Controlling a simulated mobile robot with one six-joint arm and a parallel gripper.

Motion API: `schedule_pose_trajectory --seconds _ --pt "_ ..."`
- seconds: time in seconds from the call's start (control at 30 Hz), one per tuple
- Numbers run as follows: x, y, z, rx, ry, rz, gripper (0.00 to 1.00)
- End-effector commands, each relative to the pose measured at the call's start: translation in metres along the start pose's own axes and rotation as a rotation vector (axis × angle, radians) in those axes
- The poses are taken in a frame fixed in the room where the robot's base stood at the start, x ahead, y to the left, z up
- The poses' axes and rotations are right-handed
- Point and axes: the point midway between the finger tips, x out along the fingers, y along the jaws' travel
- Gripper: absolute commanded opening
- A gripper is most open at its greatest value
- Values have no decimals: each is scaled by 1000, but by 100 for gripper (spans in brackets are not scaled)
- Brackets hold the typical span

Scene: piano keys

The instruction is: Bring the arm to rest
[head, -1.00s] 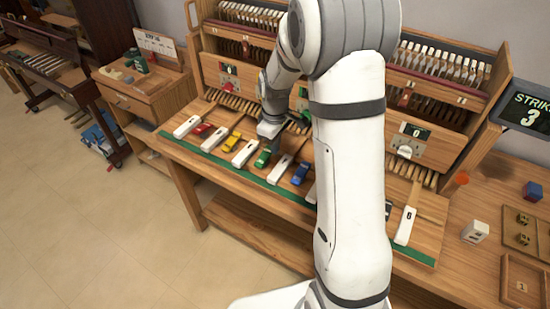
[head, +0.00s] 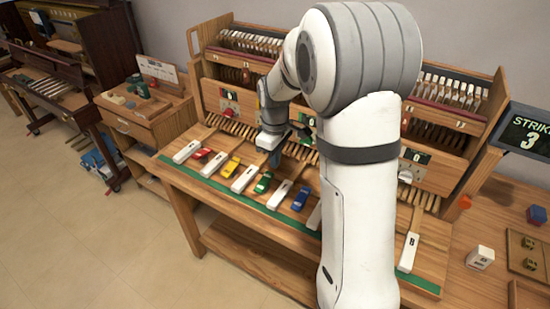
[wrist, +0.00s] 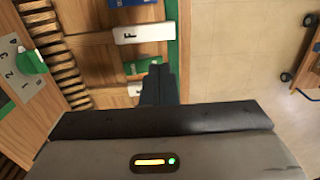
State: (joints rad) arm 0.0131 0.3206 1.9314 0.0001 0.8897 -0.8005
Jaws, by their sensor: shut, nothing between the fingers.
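Whether the fingertips touch anything is hard to tell. My upper arm hides part of the bench's right half. The white key marked B (head: 408,252) shows to the right of my arm.
A red block (head: 201,154) and a yellow block (head: 230,167) lie among the white keys. The wooden cabinet (head: 240,100) rises behind the bench. A strike sign (head: 527,128) stands at right, above a side table with small blocks. Open floor (head: 80,220) lies at left.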

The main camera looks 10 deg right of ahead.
Motion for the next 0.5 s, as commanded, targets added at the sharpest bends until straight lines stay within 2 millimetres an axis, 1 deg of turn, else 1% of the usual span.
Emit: schedule_pose_trajectory --seconds 0.37,0.47,0.5 --pt "0 0 0 0 0 0 0" --pt "-19 -11 10 52 18 18 0" --pt "-28 -18 16 82 28 27 0"
